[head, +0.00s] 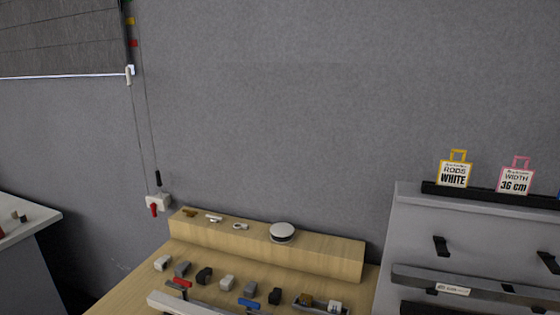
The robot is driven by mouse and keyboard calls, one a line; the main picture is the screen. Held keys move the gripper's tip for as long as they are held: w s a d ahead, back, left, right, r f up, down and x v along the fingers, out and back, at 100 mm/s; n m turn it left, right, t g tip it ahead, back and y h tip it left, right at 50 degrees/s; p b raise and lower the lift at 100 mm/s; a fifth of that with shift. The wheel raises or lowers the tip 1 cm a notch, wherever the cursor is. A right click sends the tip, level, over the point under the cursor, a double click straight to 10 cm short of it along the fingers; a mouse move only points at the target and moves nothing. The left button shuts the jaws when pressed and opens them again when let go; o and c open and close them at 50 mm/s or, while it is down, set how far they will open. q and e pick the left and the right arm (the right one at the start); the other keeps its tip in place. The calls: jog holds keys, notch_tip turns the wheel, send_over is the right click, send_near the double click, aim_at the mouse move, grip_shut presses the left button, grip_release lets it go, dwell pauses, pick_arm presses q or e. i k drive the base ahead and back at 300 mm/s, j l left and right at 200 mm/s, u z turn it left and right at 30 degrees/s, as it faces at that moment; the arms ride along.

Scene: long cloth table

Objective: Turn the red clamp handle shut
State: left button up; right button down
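A small red handle (153,210) points downward on a white clamp body (160,201) at the grey wall, just left of the wooden step. Two thin cords (143,135) run down to this clamp from the blind at the upper left. A black piece (158,178) sits on a cord just above it. Neither of my grippers is in view, and nothing touches the handle.
A wooden table (135,290) with a raised step (265,250) holds several small fittings and a round white-topped disc (282,231). A grey display rack (420,215) stands right. A white-topped counter (35,222) is at left.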

aim_at(180, 285)
jog(key=j, duration=1.45)
